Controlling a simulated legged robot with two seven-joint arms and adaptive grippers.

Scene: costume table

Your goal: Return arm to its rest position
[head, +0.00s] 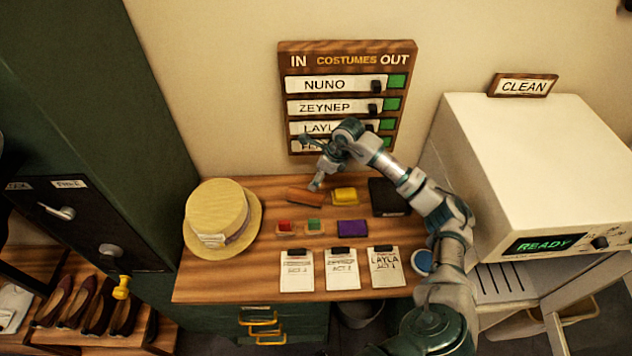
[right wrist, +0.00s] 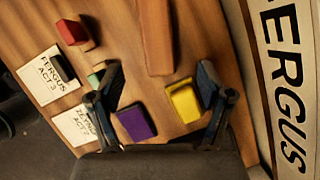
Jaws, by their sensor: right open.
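My right arm reaches in from the lower right in the head view. Its right gripper (head: 312,164) is in front of the bottom row of the costumes board (head: 347,60), above the back of the wooden table (head: 190,283). The right gripper (right wrist: 160,95) is open in the right wrist view, with nothing between its fingers. Beyond the fingers lie a purple pad (right wrist: 136,122), a yellow block (right wrist: 185,102) and a brown-orange bar (right wrist: 156,38). My left gripper is not in view.
A straw hat (head: 217,212) sits at the table's left. Clipboards (head: 297,272) line the front. A dark box (head: 388,197) stands at the back right, below my forearm. A white machine reading READY (head: 530,150) stands right of my arm. A green cabinet (head: 110,100) rises at left.

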